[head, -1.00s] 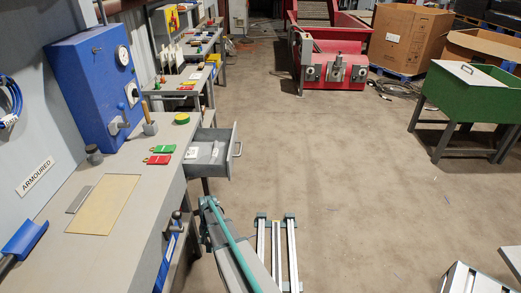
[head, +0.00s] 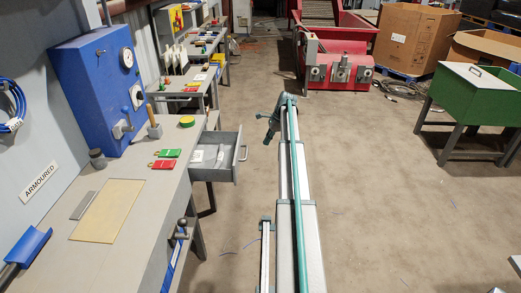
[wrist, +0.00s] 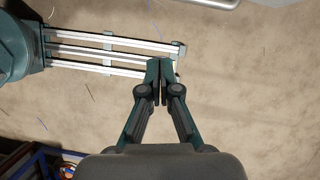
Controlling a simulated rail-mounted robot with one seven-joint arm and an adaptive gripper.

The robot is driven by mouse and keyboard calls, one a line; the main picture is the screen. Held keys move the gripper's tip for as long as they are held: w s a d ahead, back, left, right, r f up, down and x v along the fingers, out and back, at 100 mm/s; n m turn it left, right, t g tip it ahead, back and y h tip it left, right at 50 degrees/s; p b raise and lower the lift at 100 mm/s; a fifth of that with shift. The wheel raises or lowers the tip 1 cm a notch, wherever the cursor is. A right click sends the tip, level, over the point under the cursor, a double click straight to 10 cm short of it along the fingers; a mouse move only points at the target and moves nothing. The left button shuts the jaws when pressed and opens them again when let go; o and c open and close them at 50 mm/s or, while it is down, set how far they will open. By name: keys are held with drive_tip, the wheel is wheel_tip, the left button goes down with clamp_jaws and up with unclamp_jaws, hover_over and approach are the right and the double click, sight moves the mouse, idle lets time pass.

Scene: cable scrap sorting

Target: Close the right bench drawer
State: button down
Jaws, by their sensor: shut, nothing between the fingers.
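The right bench drawer (head: 212,171) is a grey drawer pulled out from the bench's right side in the head view. Its front carries a silver bar handle (head: 243,153), and small pale items lie inside it. My gripper (wrist: 160,64) is shut and empty in the wrist view, pointing over the bare floor. A silver curved bar (wrist: 205,3) shows at the top edge of the wrist view, apart from the fingertips; I cannot tell if it is the drawer handle. In the head view my arm stands right of the drawer, and I cannot make out the fingers.
A green bin (head: 470,96) stands at right. The floor (head: 400,200) between is clear.

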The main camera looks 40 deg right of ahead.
drive_tip(key=w+a+f+p, duration=0.2)
drive_tip(key=w+a+f, duration=0.2)
drive_tip(key=a+f, duration=0.2)
drive_tip(key=shift+s+p+x, duration=0.25)
drive_tip(key=shift+p+x, duration=0.15)
drive_tip(key=shift+x, duration=0.9)
drive_tip(key=shift+d+f, duration=0.1)
